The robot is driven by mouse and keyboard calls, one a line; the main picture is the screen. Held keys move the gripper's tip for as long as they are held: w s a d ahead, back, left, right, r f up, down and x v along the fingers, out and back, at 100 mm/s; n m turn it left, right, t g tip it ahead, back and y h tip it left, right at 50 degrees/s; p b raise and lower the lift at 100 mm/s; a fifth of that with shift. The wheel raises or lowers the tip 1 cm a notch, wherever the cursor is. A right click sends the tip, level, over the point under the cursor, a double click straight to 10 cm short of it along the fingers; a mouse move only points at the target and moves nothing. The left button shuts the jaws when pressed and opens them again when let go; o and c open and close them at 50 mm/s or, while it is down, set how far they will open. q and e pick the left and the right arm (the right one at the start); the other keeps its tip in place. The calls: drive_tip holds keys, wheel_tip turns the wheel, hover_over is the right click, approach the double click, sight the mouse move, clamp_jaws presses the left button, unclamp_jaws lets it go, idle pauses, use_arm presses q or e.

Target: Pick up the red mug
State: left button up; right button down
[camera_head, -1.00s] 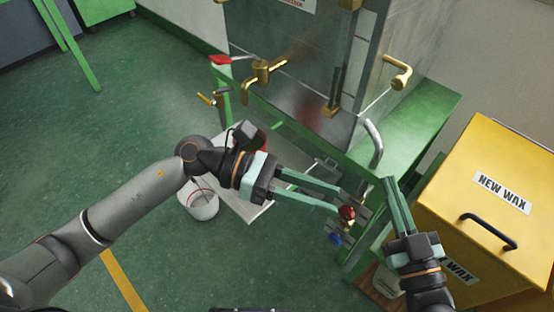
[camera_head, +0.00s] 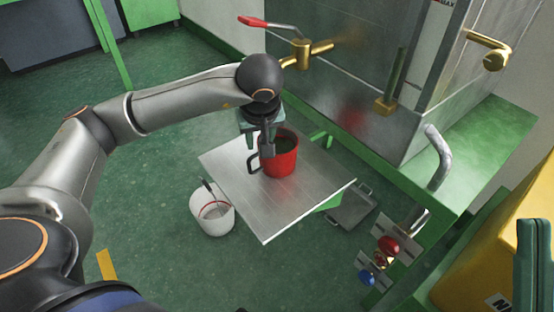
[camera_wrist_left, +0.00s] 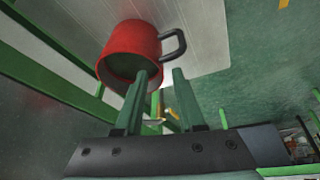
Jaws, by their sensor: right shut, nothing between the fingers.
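The red mug (camera_head: 284,160) stands upright on a flat metal plate (camera_head: 300,205) in the head view, with its black handle to the left. My left gripper (camera_head: 266,148) is above the mug's left rim, pointing down. In the left wrist view my left gripper (camera_wrist_left: 162,78) is open. One finger overlaps the mug (camera_wrist_left: 118,45) at its opening, and the other is beside the handle. I cannot tell whether the fingers touch the mug. My right gripper (camera_head: 534,262) is partly cut off at the right edge of the head view, shut and empty.
A white bucket (camera_head: 212,212) stands on the floor left of the plate. A brass tap (camera_head: 302,52) with a red lever is on the metal machine behind the mug. Red and blue knobs (camera_head: 388,246) are at the lower right, near a yellow box (camera_head: 490,255).

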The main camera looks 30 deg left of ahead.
use_arm(q)
drive_tip(key=b+x, duration=0.2)
drive_tip(key=x, duration=0.2)
drive_tip(key=shift+f, duration=0.35)
drive_tip(key=shift+w, duration=0.1)
drive_tip(key=shift+c, duration=0.4)
clamp_jaws()
drive_tip(key=shift+r, duration=0.1)
idle(0.4)
